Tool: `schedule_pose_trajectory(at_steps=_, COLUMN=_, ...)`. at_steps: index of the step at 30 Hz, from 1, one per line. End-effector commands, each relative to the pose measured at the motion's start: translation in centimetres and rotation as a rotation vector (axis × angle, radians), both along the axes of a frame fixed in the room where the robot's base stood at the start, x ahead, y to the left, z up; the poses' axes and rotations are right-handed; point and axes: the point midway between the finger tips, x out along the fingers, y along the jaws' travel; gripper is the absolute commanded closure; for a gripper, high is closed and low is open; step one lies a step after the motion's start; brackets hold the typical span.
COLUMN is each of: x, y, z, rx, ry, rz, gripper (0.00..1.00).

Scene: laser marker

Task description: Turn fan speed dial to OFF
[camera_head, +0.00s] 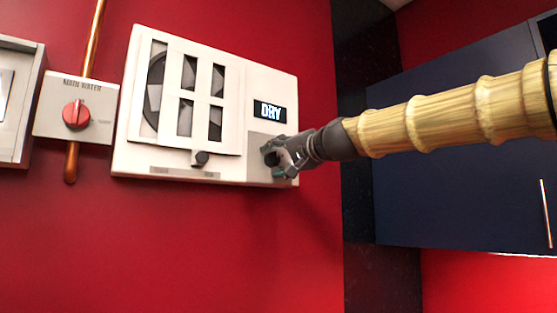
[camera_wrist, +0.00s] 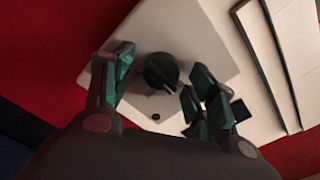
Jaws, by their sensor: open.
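The fan unit (camera_head: 232,166) is a white box on the red wall, with a fan behind a grille and a small display (camera_head: 269,112) that reads "DRY". A round black dial sits on the grey panel at its lower right; in the wrist view the dial (camera_wrist: 160,71) lies between my fingers. My gripper (camera_head: 276,158) is open at this panel, with a finger on either side of the dial in the wrist view (camera_wrist: 150,88). In the head view my gripper partly hides the dial. I cannot tell whether a finger touches it, or read its setting.
A black slider knob (camera_head: 201,158) is below the grille. A "MAIN WATER" box with a red knob (camera_head: 76,114) and a copper pipe (camera_head: 93,40) is to the left. A dark blue cabinet (camera_head: 450,190) is at right. The red wall below the unit is clear.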

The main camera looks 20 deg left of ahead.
Motion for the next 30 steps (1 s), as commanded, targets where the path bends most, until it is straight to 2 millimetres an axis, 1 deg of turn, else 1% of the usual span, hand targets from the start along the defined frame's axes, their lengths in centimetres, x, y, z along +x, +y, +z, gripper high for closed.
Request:
schedule_pose_trajectory(at_steps=4, x=-0.6, y=-0.9, z=0.1, rx=0.002, ry=0.0, rz=0.0, gripper=0.43)
schedule_pose_trajectory(at_steps=7, x=-1.4, y=-1.9, z=0.2, rx=0.001, ry=-0.001, rz=-0.001, gripper=0.43)
schedule_pose_trajectory(at_steps=15, x=-4.2, y=-5.6, z=0.1, rx=0.002, ry=0.0, rz=-0.001, gripper=0.43)
schedule_pose_trajectory(at_steps=21, x=-6.1, y=-7.9, z=0.0, rx=0.0, ry=0.0, rz=0.0, gripper=0.43)
schedule_pose_trajectory(at_steps=24, x=-6.7, y=-8.7, z=0.0, rx=0.0, ry=0.0, rz=0.0, gripper=0.43)
schedule_pose_trajectory(at_steps=30, x=-7.2, y=-9.4, z=-0.1, rx=0.0, ry=0.0, rz=0.0, gripper=0.43)
